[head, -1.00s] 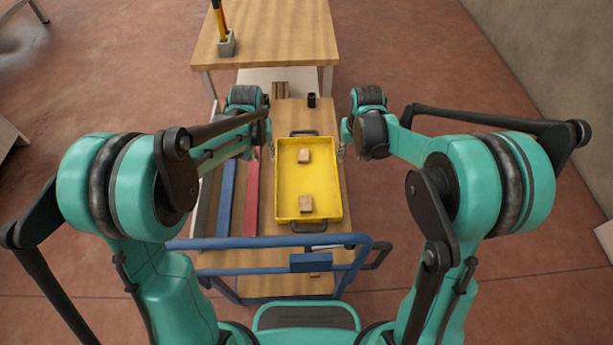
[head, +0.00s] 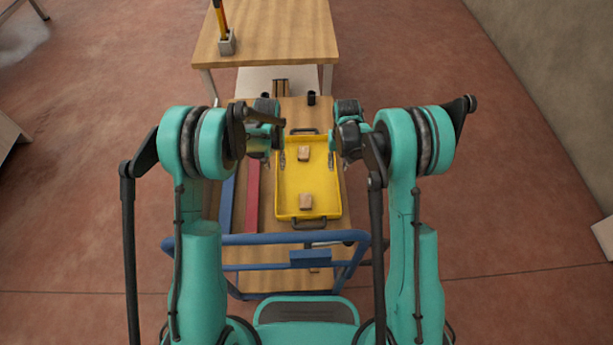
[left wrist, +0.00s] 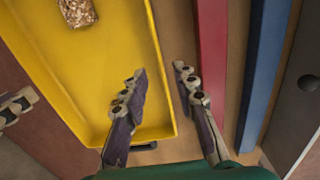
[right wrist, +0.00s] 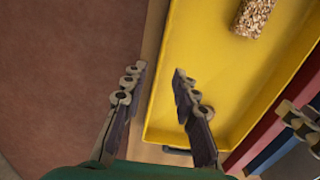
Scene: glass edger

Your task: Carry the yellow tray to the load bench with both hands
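The yellow tray (head: 310,185) lies on a wooden-topped cart, with dark handles at its far and near ends. My left gripper (head: 281,158) is at the tray's left wall. In the left wrist view its open fingers (left wrist: 158,72) straddle that wall, one over the tray and one outside. My right gripper (head: 331,158) is at the right wall, and in the right wrist view its open fingers (right wrist: 158,70) straddle that wall likewise. Neither gripper is closed on the tray.
The cart has a blue rail (head: 270,239) at its near end. A red strip (head: 252,195) and a blue strip (head: 227,200) lie left of the tray. A black cup (head: 311,98) stands beyond it. A wooden-topped bench (head: 280,40) with a tool holder (head: 227,43) stands behind the cart.

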